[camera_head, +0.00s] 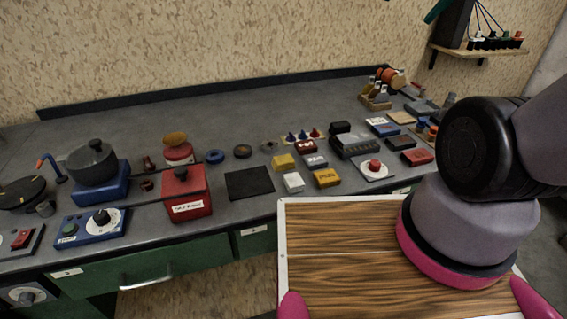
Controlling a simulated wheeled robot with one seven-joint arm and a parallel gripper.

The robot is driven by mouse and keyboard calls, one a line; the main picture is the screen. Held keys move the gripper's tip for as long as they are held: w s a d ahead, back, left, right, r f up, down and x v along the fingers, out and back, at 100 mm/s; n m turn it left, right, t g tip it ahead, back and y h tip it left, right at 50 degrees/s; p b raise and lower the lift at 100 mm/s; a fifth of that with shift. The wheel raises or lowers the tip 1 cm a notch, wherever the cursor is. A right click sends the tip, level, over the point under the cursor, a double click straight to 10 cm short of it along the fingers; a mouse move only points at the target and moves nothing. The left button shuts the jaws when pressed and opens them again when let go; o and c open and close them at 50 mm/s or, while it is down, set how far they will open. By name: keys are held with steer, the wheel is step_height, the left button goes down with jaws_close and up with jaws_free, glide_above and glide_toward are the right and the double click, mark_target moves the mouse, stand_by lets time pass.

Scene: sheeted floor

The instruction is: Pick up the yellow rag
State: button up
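No cloth-like yellow rag can be made out for certain. Two small yellow items lie on the grey workbench (125,130): a plain yellow block-like piece (284,161) and, nearer and to its right, a yellow piece with dark marking (327,178). I cannot tell whether either is the rag. My arm comes in from the right, over a wood-grain panel, with a pink ring at its lower end.
The wood-grain panel (335,250) with a white rim lies in front of the bench. A red box (186,195), a blue control box (92,226) and a pot (91,160) stand left. A flat black pad (249,183) lies mid-bench. Small items crowd the right; the back left is clear.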

steer(key=w+a+f+m+g+y, duration=0.1)
steer(key=w+a+f+m+g, duration=0.2)
steer(key=w+a+f, duration=0.4)
steer(key=m+g, duration=0.5)
steer(key=m, duration=0.2)
glide_above(284, 159)
steer(key=d, duration=0.2)
steer(key=f, duration=3)
steer(key=shift+w+a+f, duration=0.1)
steer(key=shift+w+f, duration=0.05)
steer(key=shift+w, duration=0.1)
steer(key=shift+x, duration=2.95)
steer(key=shift+w, duration=0.15)
jaws_close()
step_height(284, 159, up, 10)
